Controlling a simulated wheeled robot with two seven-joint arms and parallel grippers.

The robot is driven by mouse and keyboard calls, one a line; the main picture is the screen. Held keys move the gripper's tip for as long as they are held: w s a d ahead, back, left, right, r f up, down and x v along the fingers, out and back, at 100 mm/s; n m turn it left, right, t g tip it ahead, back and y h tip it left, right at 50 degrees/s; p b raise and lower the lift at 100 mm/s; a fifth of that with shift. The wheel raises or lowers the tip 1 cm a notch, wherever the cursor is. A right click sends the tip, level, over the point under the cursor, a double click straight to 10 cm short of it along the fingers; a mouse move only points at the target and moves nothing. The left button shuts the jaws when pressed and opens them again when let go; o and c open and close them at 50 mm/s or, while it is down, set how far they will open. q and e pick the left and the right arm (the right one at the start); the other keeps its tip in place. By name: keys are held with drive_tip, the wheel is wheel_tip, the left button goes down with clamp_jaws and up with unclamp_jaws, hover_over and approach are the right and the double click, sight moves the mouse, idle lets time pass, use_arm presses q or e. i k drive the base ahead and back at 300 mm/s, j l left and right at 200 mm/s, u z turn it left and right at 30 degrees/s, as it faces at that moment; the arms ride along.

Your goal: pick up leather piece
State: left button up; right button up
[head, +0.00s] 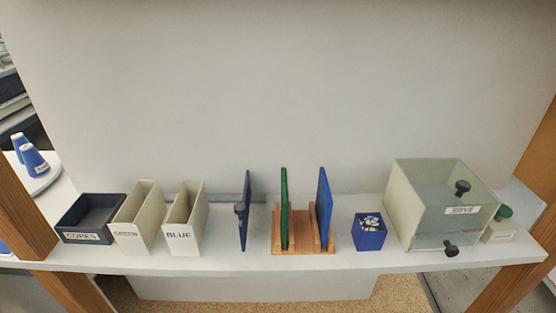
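Neither of my grippers is in the head view. I cannot identify a leather piece for certain. Thin upright panels stand on the white shelf (340,262): a green panel (284,210) and a blue panel (324,205) in a wooden rack (303,245). Another blue panel (247,205), seen nearly edge-on with a dark knob (239,209) at its side, stands left of the rack. Whether any panel is leather cannot be told.
From the left stand a dark CORES tray (85,237), a cream bin (126,238) and a BLUE bin (183,239). Wooden posts flank the shelf.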

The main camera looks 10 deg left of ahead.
sight(284, 193)
drive_tip(key=i+j, duration=0.1)
drive_tip(key=j, duration=0.5)
drive_tip(key=j+u, duration=0.45)
drive_tip(key=j, duration=0.3)
